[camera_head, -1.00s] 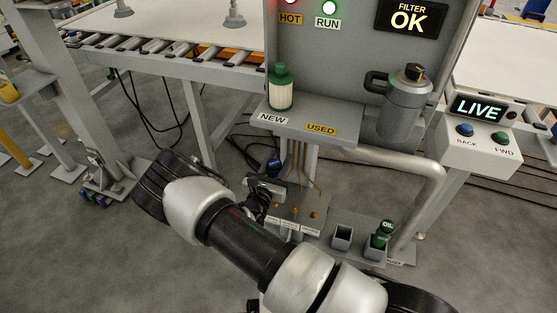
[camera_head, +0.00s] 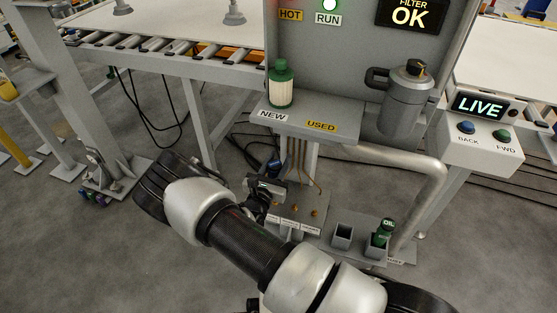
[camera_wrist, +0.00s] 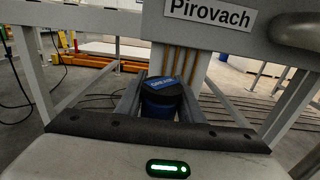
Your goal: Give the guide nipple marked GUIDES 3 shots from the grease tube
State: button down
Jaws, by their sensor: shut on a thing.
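My gripper (camera_head: 266,188) is beside the small grey nipple block (camera_head: 300,203), partly hidden by my own arm. In the wrist view its two fingers are shut on the grease tube (camera_wrist: 160,104), a dark blue cylinder with a black end and a blue label. A bit of blue (camera_head: 273,166) also shows just beyond the gripper in the head view. Brass nipples sit on the block, a middle one (camera_head: 295,208) and a right one (camera_head: 315,212). White labels (camera_head: 291,226) along its front edge are too small to read. I cannot tell whether the tube touches a nipple.
An empty square holder (camera_head: 342,236) stands right of the block, beside one holding a green OIL bottle (camera_head: 386,230). A shelf (camera_head: 300,117) marked NEW and USED overhangs behind, bearing a green-capped bottle (camera_head: 281,88). A thick grey pipe (camera_head: 438,180) bends down at the right.

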jog(key=shift+r, duration=0.15)
jog(key=shift+r+p, duration=0.45)
jog(key=shift+p, duration=0.1)
jog(key=shift+f, duration=0.4)
dwell(0.8)
jog(key=shift+r, duration=0.4)
dwell(0.4)
notch_tip(320, 180, up, 5)
jog(key=p, duration=0.4)
dwell(0.3)
